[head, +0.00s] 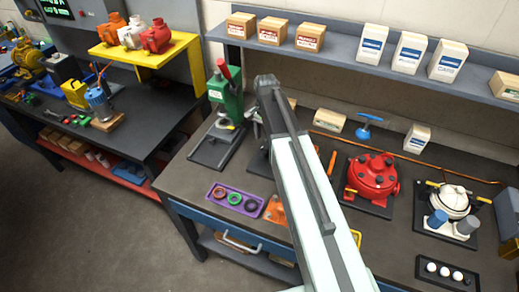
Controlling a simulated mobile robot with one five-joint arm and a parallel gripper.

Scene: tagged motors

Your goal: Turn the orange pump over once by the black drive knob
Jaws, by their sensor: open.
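A piece of orange (275,211) shows on the dark bench, just left of my arm. It may be part of the orange pump, but my arm covers most of that area. The black drive knob cannot be made out. My pale arm rises from the bottom edge to the upper middle, across the bench. My gripper cannot be made out; the arm hides what lies behind it. Small pump bodies stand on the yellow shelf at the far left: an orange one (111,29), a white one (132,33) and an orange-red one (157,37).
Right of my arm are a red pump (373,177) on a dark plate and a white-domed unit (453,202). Left are a green press (228,97) and a purple tray (234,200) with rings. Boxes line the grey shelf (340,58) above. Floor at lower left is clear.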

